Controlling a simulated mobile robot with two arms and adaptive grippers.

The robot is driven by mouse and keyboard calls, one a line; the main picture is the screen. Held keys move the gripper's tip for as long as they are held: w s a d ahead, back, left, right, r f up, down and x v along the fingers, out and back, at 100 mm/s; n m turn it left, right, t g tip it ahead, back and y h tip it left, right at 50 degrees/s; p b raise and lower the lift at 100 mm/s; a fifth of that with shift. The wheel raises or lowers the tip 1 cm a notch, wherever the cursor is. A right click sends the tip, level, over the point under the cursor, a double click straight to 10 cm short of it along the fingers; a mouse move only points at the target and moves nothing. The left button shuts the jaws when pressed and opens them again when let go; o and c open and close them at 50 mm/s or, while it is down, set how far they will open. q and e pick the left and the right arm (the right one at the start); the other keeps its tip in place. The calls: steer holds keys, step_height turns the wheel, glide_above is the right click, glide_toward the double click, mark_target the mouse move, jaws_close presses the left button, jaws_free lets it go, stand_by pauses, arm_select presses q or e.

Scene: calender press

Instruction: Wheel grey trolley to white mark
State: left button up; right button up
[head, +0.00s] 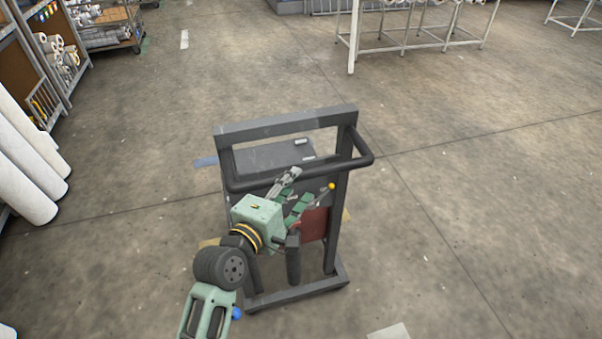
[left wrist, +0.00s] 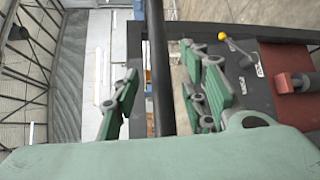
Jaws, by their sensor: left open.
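The grey trolley (head: 285,123) stands upright on the floor in the middle of the head view, its dark push handle (head: 362,161) on the near side. My left gripper (head: 292,190) is open at this handle. In the left wrist view the handle bar (left wrist: 158,65) runs between the spread green fingers of the gripper (left wrist: 160,100), with gaps showing on both sides. A white mark (head: 390,331) lies on the floor at the bottom edge, partly cut off. Another white mark (head: 184,39) lies far off at the upper left. My right gripper is out of view.
White rolls (head: 25,165) and a shelf rack (head: 58,55) line the left side. A loaded cart (head: 108,25) stands at the upper left. A white-framed table (head: 415,35) stands at the back. The floor right of the trolley is clear.

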mark_target(301, 179)
arm_select(q)
steer(key=x, duration=0.6)
steer(key=shift+p, duration=0.4)
jaws_close()
